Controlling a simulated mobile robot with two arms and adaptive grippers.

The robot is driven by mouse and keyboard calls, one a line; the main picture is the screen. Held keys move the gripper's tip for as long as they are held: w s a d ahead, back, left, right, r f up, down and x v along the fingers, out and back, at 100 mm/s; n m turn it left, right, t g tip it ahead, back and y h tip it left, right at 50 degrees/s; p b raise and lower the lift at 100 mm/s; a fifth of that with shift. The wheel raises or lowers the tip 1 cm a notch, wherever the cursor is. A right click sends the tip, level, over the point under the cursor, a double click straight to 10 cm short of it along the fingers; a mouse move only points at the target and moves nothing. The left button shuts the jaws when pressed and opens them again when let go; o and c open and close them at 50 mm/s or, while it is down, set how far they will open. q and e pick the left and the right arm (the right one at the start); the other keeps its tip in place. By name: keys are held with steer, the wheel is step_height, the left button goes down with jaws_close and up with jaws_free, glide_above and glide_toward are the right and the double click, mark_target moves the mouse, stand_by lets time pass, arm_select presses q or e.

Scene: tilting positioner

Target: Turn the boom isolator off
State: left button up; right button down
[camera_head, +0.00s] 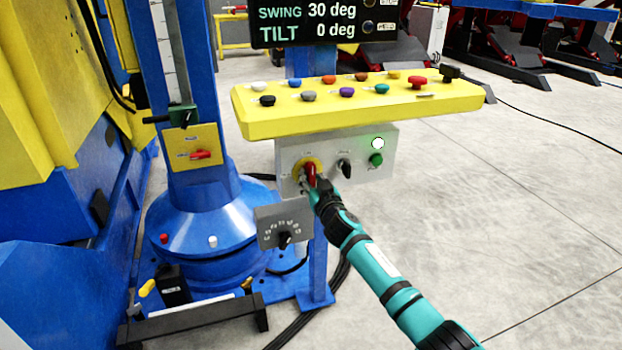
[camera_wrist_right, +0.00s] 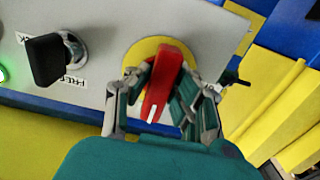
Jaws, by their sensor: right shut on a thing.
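The boom isolator is a red rotary handle (camera_head: 311,172) on a yellow round plate (camera_head: 301,165), set in the grey panel (camera_head: 350,145) under the yellow console. My right gripper (camera_head: 314,186) reaches it from the lower right and hides part of it. In the right wrist view my right gripper (camera_wrist_right: 164,100) has its fingers on both sides of the red handle (camera_wrist_right: 163,84), shut on it. The handle bears a white pointer mark near its tip. My left gripper is not in view.
A black rotary switch (camera_head: 345,168) sits just right of the isolator, with a green button (camera_head: 376,159) and a lit white-green lamp (camera_head: 378,143) beyond. The yellow console (camera_head: 350,105) with several buttons overhangs the panel. A grey selector box (camera_head: 285,227) is below left.

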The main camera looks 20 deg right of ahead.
steer(key=shift+n, duration=0.8)
steer(key=n, duration=0.3)
steer(key=shift+d+p, duration=0.1)
steer(key=shift+p, duration=0.2)
steer(key=n, duration=0.4)
steer(key=shift+n, duration=0.4)
steer(key=n+p, duration=0.1)
steer(key=n, duration=0.5)
steer(key=shift+d+r+n, duration=0.1)
steer(key=shift+n, duration=0.2)
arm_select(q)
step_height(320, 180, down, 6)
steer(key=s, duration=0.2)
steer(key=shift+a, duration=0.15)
arm_select(e)
steer(key=shift+n, duration=0.9)
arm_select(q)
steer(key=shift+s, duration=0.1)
arm_select(e)
steer(key=c, duration=1.2)
jaws_free()
